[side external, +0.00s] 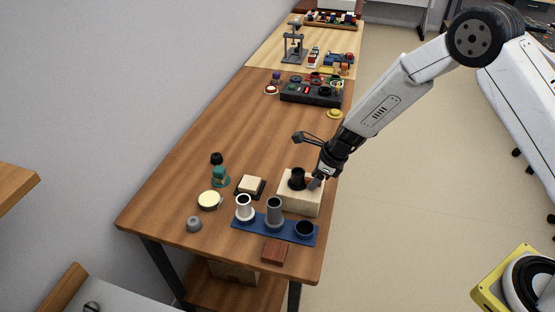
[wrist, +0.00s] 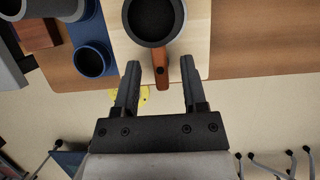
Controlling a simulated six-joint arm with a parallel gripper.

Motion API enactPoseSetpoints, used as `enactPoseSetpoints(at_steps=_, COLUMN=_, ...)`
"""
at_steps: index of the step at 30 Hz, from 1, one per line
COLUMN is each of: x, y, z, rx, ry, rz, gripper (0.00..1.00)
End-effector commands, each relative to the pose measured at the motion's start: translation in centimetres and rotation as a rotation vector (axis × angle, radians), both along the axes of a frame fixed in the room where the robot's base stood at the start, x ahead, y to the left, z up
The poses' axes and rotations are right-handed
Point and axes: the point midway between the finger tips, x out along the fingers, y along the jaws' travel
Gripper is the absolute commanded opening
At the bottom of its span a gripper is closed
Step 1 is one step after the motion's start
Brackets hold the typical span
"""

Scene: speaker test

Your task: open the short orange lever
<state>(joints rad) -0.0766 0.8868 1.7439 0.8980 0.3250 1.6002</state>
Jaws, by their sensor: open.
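The short orange lever (wrist: 161,70) shows in the wrist view as an orange-brown handle with a dark hole near its end. It sticks out from a black round cup-like part (wrist: 153,20) on a pale wooden block (wrist: 201,30). My gripper (wrist: 160,63) is open, with one finger on each side of the lever in the picture and a gap on both sides. In the side view the block (side external: 299,203) and black part (side external: 297,177) stand near the table's right edge. My gripper (side external: 315,181) is beside them and hides most of the lever.
A blue base (side external: 270,233) with white (side external: 243,206) and grey (side external: 274,210) upright cylinders and a dark cup (side external: 305,229) sits in front of the block. A red-brown block (side external: 274,251) lies nearer. A small wooden block on black (side external: 250,185) is left. The middle of the table (side external: 262,135) is clear.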

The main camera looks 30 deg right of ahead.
Motion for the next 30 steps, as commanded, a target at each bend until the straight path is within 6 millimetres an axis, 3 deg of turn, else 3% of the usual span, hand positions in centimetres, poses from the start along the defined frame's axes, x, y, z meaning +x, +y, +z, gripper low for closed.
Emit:
enactPoseSetpoints(at_steps=11, x=0.12, y=0.08, z=-0.27, rx=0.000, ry=-0.002, rz=0.001, gripper=0.54)
enactPoseSetpoints(at_steps=16, x=0.11, y=0.07, z=-0.26, rx=-0.001, ry=-0.001, rz=0.001, gripper=0.00)
enactPoseSetpoints(at_steps=30, x=0.13, y=0.03, z=-0.25, rx=-0.001, ry=-0.001, rz=0.033, gripper=0.00)
